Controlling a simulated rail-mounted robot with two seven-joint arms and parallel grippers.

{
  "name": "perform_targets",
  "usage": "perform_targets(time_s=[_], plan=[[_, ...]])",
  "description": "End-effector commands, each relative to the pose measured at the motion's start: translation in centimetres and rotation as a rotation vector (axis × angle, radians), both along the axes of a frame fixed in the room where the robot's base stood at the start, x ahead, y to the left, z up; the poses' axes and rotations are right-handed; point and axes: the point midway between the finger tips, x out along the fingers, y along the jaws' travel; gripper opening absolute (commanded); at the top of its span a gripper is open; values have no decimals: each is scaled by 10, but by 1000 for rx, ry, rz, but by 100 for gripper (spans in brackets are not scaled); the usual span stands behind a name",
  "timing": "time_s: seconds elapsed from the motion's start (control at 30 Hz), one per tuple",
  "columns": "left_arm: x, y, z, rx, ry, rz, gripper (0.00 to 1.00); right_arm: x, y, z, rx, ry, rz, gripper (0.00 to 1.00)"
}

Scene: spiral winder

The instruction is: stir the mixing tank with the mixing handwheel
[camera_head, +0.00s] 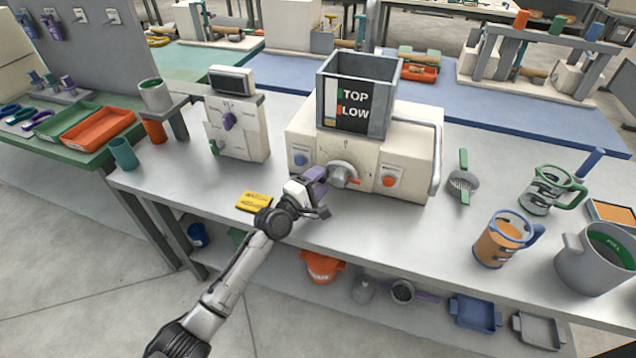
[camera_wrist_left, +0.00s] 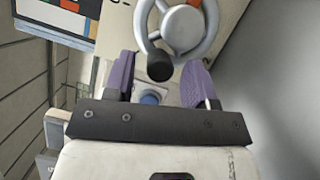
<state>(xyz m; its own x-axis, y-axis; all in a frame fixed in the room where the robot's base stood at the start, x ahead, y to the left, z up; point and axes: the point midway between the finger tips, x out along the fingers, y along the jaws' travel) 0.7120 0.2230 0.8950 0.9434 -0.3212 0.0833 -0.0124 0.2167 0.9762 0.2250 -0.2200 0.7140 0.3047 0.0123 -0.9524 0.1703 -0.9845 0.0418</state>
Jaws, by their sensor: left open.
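The mixing tank (camera_head: 391,75) is an open grey box marked TOP and LOW on top of a cream machine (camera_head: 302,137). The mixing handwheel (camera_head: 343,172) is a grey wheel on the machine's front, and it also shows in the left wrist view (camera_wrist_left: 207,25). Its black knob (camera_wrist_left: 159,66) stands out from the lower rim. My left gripper (camera_head: 322,193) is open in front of the wheel. In the left wrist view its purple fingers stand either side of the knob, with gaps visible; contact cannot be told. The tank's contents are hidden. My right gripper is out of view.
A blue button (camera_head: 301,160) and a red button (camera_head: 389,181) flank the wheel. A yellow block (camera_head: 253,201) lies left of my arm. A strainer (camera_head: 463,180), an orange-filled jug (camera_head: 505,238) and a grey pitcher (camera_head: 577,262) stand to the right. The bench's front middle is clear.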

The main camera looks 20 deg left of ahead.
Motion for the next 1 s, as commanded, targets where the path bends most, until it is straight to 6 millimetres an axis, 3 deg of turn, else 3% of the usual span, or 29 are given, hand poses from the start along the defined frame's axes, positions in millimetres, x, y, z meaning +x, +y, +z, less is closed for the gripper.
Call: perform_targets(time_s=[0.23, 0.73, 1.0], plan=[[0, 0, 0, 0, 0, 0, 51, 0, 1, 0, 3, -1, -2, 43], [0, 0, 0, 0, 0, 0, 3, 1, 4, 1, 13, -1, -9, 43], [0, 0, 5, 34, 2, 0, 2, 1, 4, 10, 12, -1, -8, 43]])
